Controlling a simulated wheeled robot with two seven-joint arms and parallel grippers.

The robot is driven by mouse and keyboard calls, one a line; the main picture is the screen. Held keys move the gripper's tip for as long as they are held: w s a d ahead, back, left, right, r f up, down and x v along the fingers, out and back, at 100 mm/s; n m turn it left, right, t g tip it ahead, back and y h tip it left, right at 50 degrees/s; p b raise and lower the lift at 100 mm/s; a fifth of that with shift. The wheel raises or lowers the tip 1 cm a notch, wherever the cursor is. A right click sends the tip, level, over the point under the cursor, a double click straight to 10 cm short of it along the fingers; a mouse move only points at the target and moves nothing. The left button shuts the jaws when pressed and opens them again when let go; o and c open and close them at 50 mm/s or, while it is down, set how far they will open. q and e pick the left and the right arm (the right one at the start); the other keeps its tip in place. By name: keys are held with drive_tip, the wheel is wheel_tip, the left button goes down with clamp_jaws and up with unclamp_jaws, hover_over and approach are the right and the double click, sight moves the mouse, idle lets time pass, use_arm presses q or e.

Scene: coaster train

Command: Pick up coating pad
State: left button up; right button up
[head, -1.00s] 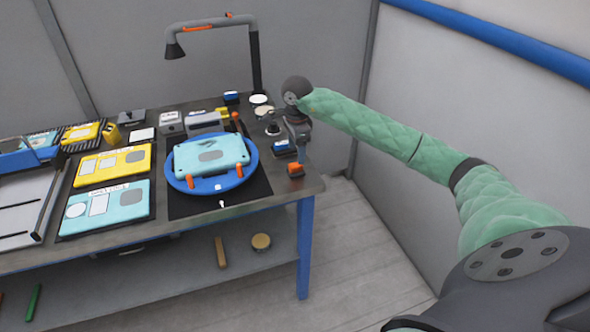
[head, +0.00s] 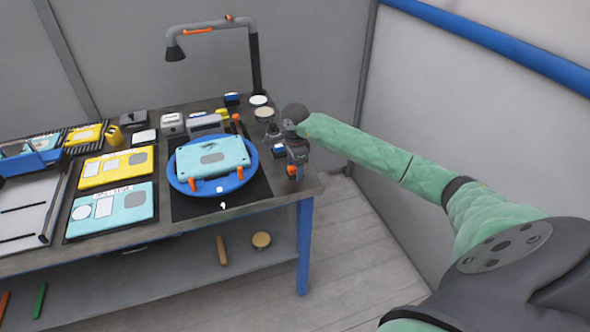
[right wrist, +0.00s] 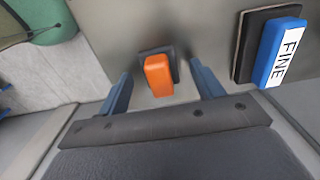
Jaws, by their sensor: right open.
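An orange block on a dark square base, which looks like the coating pad (right wrist: 158,75), lies on the grey table top in the right wrist view. In the head view it shows at the table's right end (head: 292,172), partly covered by my gripper. My right gripper (right wrist: 161,67) is open, with one finger on each side of the orange block and a gap on both sides. No grip on it shows. In the head view the right gripper (head: 296,160) is right above it. My left gripper is out of view.
A blue block marked FINE (right wrist: 279,52) on a dark base lies just right of the right finger. A teal panel (head: 213,157) rests on a blue round turntable (head: 183,185) to the left. A lamp (head: 205,27) arches behind. The table's edge is close.

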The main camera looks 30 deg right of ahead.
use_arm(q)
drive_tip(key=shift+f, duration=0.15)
use_arm(e)
drive_tip(key=shift+f, duration=0.1)
drive_tip(key=c, duration=1.2)
drive_tip(key=shift+o, duration=0.2)
drive_tip(key=shift+r, duration=0.2)
wheel_tip(320, 180, up, 4)
drive_tip(key=b, duration=0.2)
drive_tip(key=shift+f+b, duration=0.25)
drive_tip(key=shift+b, duration=0.15)
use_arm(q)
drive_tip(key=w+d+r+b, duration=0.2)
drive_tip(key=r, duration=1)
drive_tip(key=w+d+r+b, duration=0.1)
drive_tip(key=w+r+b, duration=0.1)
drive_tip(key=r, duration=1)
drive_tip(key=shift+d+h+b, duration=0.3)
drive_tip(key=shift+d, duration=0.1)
use_arm(e)
drive_tip(key=s+d+r, duration=0.6)
drive_tip(key=s+r, duration=0.1)
drive_tip(key=s, duration=0.3)
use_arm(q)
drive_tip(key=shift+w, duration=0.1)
use_arm(e)
drive_tip(key=shift+r, duration=0.1)
